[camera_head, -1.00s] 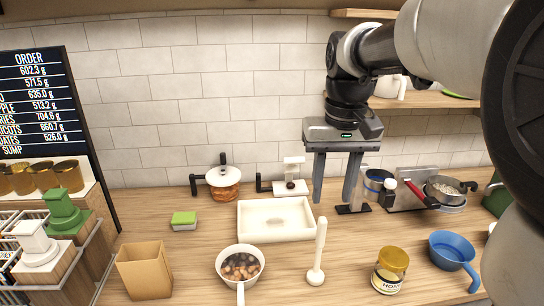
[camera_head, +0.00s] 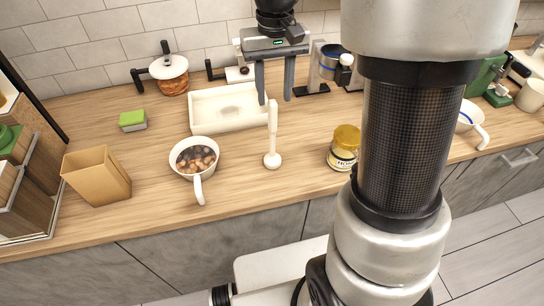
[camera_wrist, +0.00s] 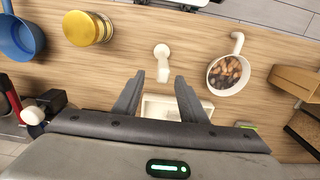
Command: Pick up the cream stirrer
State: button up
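The cream stirrer (camera_head: 273,135) stands upright on the wooden counter, its round foot down and its handle up. In the wrist view the stirrer (camera_wrist: 162,62) shows from above, just ahead of the fingertips and roughly between their lines. My gripper (camera_head: 274,98) is open and empty, pointing down above the counter, a little behind the stirrer's handle and not touching it. In the wrist view both fingers (camera_wrist: 156,95) are spread wide apart.
A white pot of brown pieces (camera_head: 195,158) stands left of the stirrer, and a honey jar (camera_head: 344,148) stands right. A cream tray (camera_head: 229,123) lies behind. A tan box (camera_head: 97,175) and a green sponge (camera_head: 132,120) are farther left. Counter around the stirrer's foot is clear.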

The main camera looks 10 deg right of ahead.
aim_at(272, 115)
jog(key=shift+f, duration=0.85)
jog(key=f, duration=0.4)
jog(key=shift+s+a, duration=0.25)
jog(key=shift+f, duration=0.7)
grip_shut()
